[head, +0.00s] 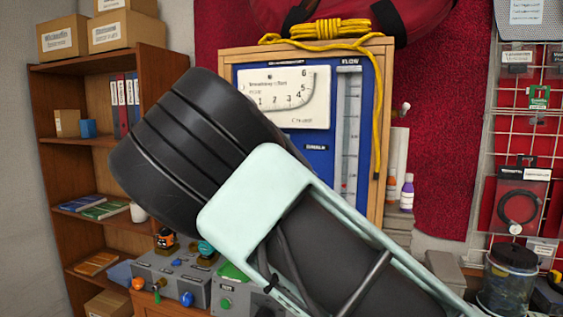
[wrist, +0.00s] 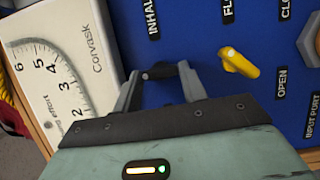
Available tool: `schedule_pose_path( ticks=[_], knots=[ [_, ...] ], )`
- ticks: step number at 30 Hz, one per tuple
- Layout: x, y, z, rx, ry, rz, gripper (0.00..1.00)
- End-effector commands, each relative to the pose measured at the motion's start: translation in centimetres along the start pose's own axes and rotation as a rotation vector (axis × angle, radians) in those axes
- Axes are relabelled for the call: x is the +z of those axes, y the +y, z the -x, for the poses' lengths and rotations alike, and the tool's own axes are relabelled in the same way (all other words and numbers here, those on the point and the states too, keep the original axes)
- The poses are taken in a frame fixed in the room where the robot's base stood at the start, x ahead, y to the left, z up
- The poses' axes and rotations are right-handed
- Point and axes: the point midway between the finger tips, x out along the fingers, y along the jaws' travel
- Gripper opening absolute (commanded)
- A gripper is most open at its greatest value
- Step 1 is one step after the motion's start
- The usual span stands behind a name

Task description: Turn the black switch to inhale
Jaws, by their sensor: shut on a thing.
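In the wrist view the small black switch (wrist: 159,71) sits on the blue panel (wrist: 197,42), between the two fingertips of my gripper (wrist: 166,74). The fingers are shut on it, and partly hide it. A label reading INHAL, cut off by the picture edge (wrist: 152,18), is above the switch in this view. In the head view the blue panel (head: 316,160) stands in a wooden frame. My arm covers its lower part, so the switch and my gripper are hidden there.
A yellow switch (wrist: 238,62) is just right of my gripper, between FLOW and OPEN labels. The white Corvask gauge (wrist: 70,65) is close at left. In the head view, a yellow rope (head: 378,110) hangs down the frame's right side, and grey control boxes (head: 172,277) stand below.

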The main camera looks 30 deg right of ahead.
Motion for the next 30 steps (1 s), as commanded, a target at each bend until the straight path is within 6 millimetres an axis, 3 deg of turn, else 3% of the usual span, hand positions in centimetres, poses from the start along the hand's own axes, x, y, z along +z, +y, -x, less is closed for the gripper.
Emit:
schedule_pose_path(
  ticks=[18,30],
  knots=[
    [0.17,-0.17,-0.04,-0.219,-0.002,-0.523,0.19],
    [0.29,0.20,-0.10,-0.300,-0.004,-0.716,0.19]
  ],
)
